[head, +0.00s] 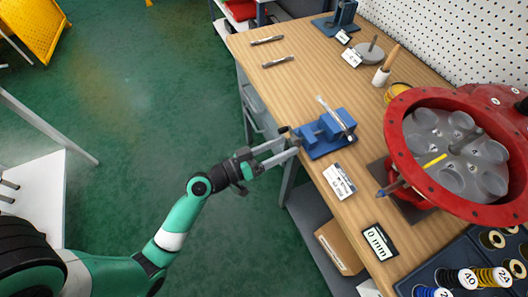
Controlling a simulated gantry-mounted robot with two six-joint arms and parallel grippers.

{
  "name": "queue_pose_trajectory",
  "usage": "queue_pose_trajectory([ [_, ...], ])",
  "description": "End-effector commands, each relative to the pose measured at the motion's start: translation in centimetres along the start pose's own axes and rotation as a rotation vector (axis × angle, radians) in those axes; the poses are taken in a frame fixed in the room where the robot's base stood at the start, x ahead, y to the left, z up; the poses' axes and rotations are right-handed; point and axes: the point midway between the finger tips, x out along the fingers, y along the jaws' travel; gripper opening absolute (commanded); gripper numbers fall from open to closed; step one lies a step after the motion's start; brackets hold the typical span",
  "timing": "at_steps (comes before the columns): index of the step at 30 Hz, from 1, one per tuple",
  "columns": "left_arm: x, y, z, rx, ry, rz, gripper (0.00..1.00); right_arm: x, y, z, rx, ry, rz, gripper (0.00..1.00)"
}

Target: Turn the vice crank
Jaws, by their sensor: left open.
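The blue vice (318,138) stands at the left edge of the wooden workbench. A shiny metal bar (333,115) lies slanted across its top. The vice crank (284,130) shows as a small dark end on the vice's left side, partly hidden by my fingers. My left gripper (290,143) reaches in from the lower left with its two fingers apart, right at the crank end. I cannot tell whether the fingers touch the crank. My right gripper is not in view.
A red round housing (396,108) fills the bench's right side. A white label card (339,181) and a "0 mm" display (379,241) lie in front of the vice. Two metal tools (278,62) lie farther back. Open green floor (130,100) lies left of the bench.

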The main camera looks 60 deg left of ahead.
Motion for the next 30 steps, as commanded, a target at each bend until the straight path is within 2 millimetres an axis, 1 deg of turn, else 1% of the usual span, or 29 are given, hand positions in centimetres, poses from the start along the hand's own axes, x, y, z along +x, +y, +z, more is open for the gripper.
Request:
queue_pose_trajectory([
  [1,-1.2,-0.1,0.0,-0.002,0.001,-0.005,0.77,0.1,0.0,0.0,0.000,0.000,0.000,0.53],
  [6,-5.4,-0.2,0.0,-0.002,0.003,-0.008,0.77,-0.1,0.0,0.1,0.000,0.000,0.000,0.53],
  [9,-7.5,-0.1,-0.1,-0.001,0.004,-0.007,0.77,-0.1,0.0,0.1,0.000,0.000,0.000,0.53],
  [12,-8.8,-0.1,-0.1,0.000,0.002,-0.005,0.77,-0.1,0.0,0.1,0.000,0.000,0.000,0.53],
  [17,-9.6,0.1,-0.1,0.001,0.003,0.000,0.77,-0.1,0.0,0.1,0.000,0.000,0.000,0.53],
  [30,-9.6,0.1,-0.1,0.001,0.002,0.000,0.77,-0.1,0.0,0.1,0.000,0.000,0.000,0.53],
])
